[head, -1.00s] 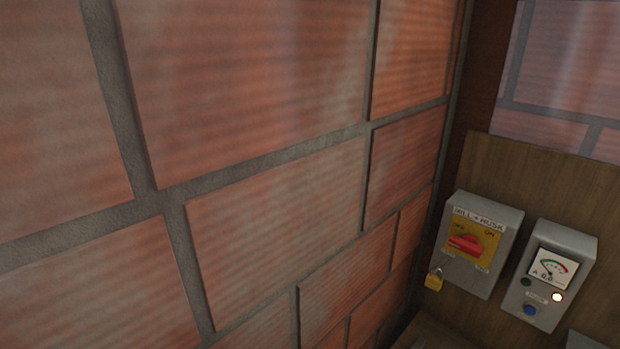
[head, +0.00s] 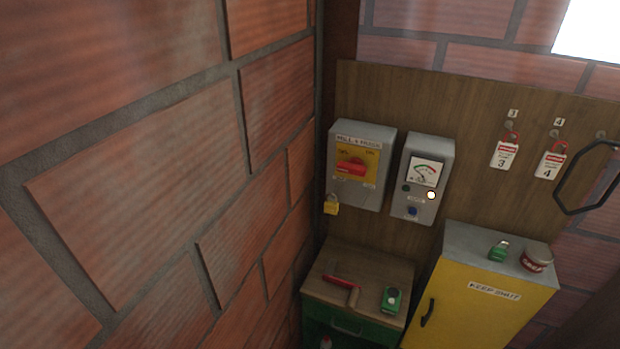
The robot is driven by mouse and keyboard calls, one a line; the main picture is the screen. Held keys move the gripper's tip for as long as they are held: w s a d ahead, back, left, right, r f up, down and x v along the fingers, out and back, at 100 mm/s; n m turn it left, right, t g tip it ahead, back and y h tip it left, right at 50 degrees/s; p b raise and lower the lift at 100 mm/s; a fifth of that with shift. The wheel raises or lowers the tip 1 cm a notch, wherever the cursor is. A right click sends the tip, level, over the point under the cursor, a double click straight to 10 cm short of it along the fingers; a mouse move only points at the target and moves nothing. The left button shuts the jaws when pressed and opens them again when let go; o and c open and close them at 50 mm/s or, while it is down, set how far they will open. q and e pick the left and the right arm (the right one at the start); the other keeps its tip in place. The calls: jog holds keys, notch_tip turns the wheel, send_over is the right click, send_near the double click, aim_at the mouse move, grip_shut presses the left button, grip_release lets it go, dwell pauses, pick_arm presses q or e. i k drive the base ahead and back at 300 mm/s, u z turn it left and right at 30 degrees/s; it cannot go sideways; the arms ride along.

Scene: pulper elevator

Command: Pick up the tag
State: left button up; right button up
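Two white and red tags hang from hooks on the wooden board at the right of the head view. The tag marked 3 (head: 504,155) hangs on the left and the tag marked 4 (head: 550,165) on the right, each from a red loop. Neither of my grippers is in view.
Brick wall fills the left.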

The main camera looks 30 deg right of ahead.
aim_at(548, 168)
jog(key=z, duration=0.05)
jog(key=k, duration=0.5)
jog(key=z, duration=1.3)
jog(key=i, duration=0.45)
jog(key=u, duration=1.95)
jog(key=k, duration=0.75)
jog(key=z, duration=0.5)
